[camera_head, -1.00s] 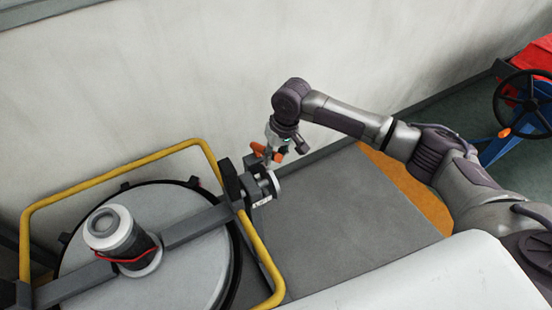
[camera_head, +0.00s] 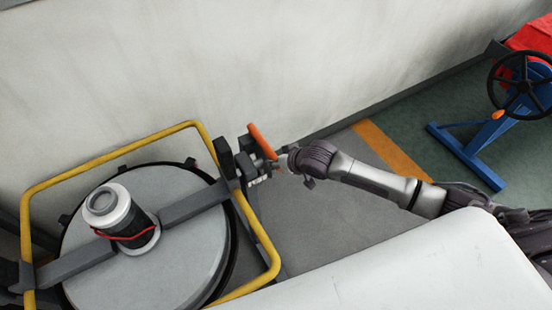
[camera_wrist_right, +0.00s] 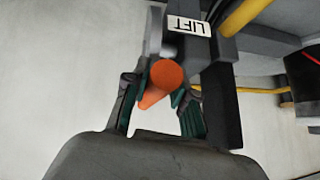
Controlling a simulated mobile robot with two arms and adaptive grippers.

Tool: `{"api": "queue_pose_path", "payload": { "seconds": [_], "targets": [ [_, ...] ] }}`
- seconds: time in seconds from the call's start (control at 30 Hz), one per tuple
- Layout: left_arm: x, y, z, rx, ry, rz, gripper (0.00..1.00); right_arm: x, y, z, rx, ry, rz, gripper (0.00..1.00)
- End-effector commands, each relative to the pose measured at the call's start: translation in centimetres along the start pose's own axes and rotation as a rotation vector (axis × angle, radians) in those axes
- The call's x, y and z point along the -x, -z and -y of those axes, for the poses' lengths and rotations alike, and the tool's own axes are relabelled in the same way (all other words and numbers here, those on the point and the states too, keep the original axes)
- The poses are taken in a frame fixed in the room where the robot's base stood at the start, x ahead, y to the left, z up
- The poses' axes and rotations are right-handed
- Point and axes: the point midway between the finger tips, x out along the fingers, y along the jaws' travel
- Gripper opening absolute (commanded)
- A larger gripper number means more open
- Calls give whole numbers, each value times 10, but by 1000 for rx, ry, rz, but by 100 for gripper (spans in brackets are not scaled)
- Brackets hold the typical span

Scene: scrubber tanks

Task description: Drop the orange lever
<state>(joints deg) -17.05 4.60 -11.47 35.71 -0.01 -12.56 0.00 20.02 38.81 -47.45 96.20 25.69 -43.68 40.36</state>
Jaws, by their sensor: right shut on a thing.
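The orange lever (camera_head: 262,141) stands out from a dark bracket (camera_head: 229,158) at the right end of the bar across the tank lid (camera_head: 186,273). My right gripper (camera_head: 282,160) comes in from the right at the lever's lower end; its fingers are small and partly hidden in the head view. In the right wrist view the orange lever (camera_wrist_right: 163,82) lies between the two fingers of the right gripper (camera_wrist_right: 160,98), which is shut on it. A white label reading LIFT (camera_wrist_right: 190,25) sits on the mechanism beside it. My left gripper is out of view.
A yellow guard rail (camera_head: 110,157) rings the tank. A grey canister (camera_head: 122,218) stands on the lid bar. The pale wall (camera_head: 290,60) is close behind the lever. A blue stand with a black handwheel (camera_head: 525,85) is at the far right, with floor between.

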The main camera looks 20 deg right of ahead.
Motion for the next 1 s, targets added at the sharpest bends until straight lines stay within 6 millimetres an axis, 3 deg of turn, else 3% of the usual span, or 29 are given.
{"api": "queue_pose_path", "payload": {
  "seconds": [0.47, 0.5, 0.6, 1.0],
  "targets": [
    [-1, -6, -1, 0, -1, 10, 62, -2, -3, -1, 1, 0, -11, 0],
    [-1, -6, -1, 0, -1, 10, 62, -2, -3, -1, 1, 0, -10, 32],
    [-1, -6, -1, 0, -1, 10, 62, -2, -3, -1, 1, 0, -10, 49],
    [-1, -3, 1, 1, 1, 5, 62, 4, -2, -1, 2, 1, -12, 52]
  ]
}}
